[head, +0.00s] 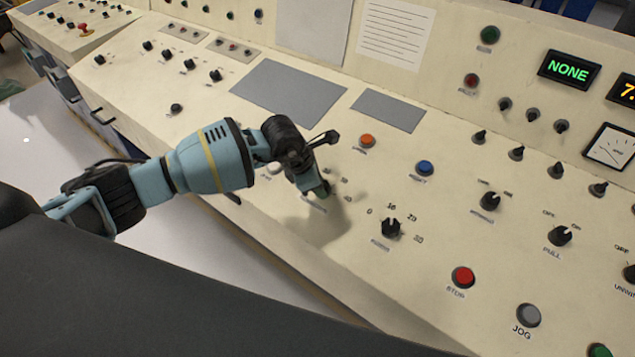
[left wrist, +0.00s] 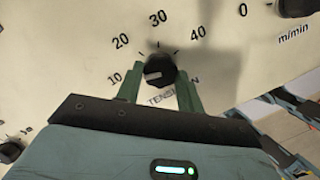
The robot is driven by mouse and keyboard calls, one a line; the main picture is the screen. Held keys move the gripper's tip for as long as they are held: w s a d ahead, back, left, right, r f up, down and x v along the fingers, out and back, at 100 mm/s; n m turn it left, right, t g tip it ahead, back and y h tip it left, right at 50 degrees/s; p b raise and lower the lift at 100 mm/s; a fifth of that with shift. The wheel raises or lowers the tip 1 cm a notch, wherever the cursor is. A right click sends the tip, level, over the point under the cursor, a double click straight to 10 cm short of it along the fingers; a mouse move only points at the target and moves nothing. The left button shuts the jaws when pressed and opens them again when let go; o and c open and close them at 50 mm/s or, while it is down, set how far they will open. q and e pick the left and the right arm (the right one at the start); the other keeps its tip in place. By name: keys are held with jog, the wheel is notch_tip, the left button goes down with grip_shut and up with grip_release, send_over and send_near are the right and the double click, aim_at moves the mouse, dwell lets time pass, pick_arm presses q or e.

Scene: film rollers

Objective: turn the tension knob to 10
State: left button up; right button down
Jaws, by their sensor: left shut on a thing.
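The black tension knob (left wrist: 160,70) sits on the cream panel in the left wrist view, with the label TENSION below it. Printed marks 10 (left wrist: 113,78), 20, 30 and 40 curve around it from left to upper right. A pale mark shows on the knob's left side, toward the 10 side; its exact reading is hard to tell. My left gripper (left wrist: 160,92) has its green fingers on both sides of the knob and is shut on it. In the head view the left gripper (head: 318,190) reaches down to the panel and hides the knob. My right gripper is not in view.
Close by on the panel are an orange button (head: 367,140), a blue button (head: 424,167), a black speed-type knob (head: 391,229) and a red STOP button (head: 463,277). A grey JOG button (head: 528,315) is further right. A green NONE display (head: 568,70) is at the upper right.

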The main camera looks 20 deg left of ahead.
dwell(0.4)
pick_arm(q)
jog(key=o, duration=1)
jog(key=v, duration=0.8)
jog(key=shift+f, duration=0.1)
